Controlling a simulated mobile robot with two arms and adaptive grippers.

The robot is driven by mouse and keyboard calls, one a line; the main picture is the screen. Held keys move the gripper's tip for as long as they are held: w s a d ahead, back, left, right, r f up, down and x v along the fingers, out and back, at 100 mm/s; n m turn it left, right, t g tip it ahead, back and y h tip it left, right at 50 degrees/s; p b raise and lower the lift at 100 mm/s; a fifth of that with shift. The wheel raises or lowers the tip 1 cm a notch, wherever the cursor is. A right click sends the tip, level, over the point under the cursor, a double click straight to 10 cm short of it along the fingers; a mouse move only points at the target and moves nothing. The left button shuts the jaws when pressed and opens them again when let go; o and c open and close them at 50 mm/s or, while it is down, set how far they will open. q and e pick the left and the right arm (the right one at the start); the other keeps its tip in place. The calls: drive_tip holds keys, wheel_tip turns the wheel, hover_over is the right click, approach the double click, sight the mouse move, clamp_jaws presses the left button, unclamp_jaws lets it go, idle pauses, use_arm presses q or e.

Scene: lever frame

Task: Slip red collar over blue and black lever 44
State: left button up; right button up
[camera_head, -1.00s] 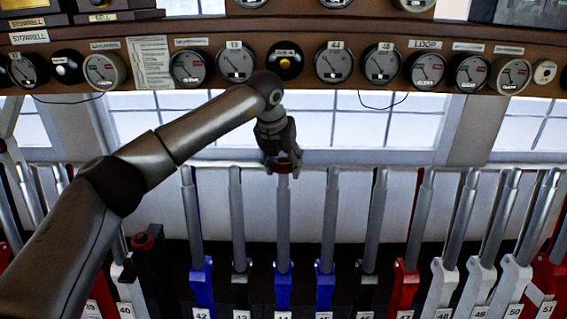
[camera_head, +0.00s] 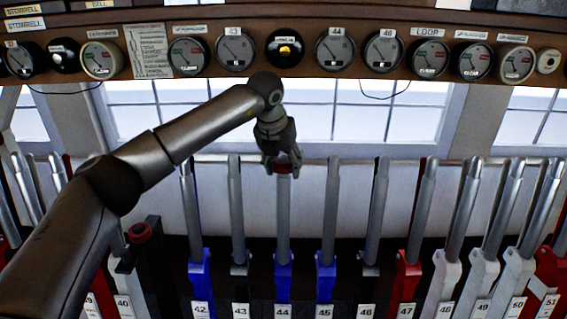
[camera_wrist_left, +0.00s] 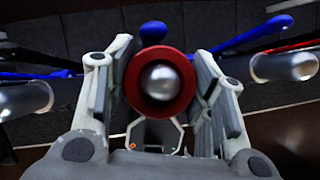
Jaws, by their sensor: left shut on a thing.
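Lever 44 (camera_head: 283,225) stands upright in the middle of the row, with a silver shaft and a blue lower part. My left gripper (camera_head: 283,165) is at its top, shut on the red collar (camera_head: 284,169). In the left wrist view the red collar (camera_wrist_left: 160,110) sits between the two fingers (camera_wrist_left: 160,88). The rounded silver lever tip (camera_wrist_left: 161,82) shows inside its opening, roughly centred. The collar is around the tip or very close over it; the depth cannot be told. My right gripper is not in view.
Blue levers 42 (camera_head: 187,205) and 45 (camera_head: 329,205) and black lever 43 (camera_head: 236,205) stand close by. Another red ring (camera_head: 139,232) sits on a black part at left. A brown shelf with gauges (camera_head: 335,48) runs above the levers.

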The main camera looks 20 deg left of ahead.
use_arm(q)
drive_tip(key=o, duration=1.2)
idle(0.3)
drive_tip(key=p+v, duration=0.2)
drive_tip(key=v, duration=0.7)
idle(0.4)
drive_tip(key=shift+r, duration=0.1)
